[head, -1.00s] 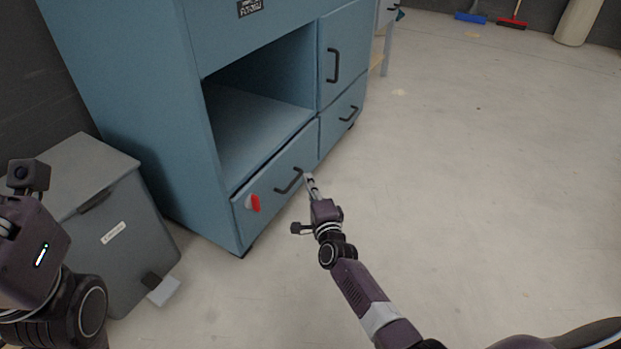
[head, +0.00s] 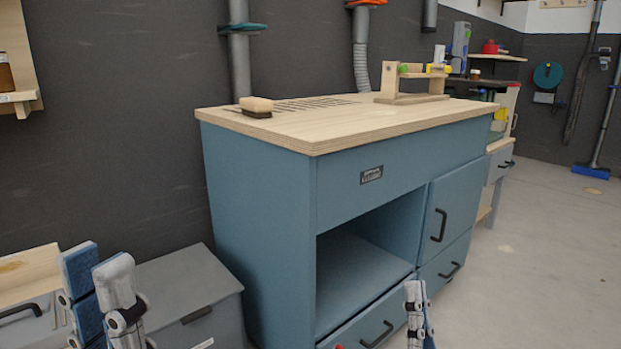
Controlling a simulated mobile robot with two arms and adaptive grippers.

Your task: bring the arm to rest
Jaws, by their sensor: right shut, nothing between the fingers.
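My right gripper (head: 414,288) is shut and empty, seen at the bottom edge in front of the blue cabinet's (head: 262,225) lower drawers. In the picture it stands just right of the lower left drawer's black handle (head: 377,335); I cannot tell the distance between them. My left gripper (head: 98,262) is at the lower left, pointing up, in front of the grey bin (head: 185,285). Its fingers, one showing a blue pad, stand apart with nothing seen between them. Both arms are mostly below the picture.
The cabinet's wooden top (head: 340,127) carries a brush (head: 256,106) and a wooden fixture (head: 415,82). Its open shelf space (head: 360,275) is empty. A wooden-topped drawer unit (head: 28,285) stands at the far left. The floor (head: 540,265) at the right is clear.

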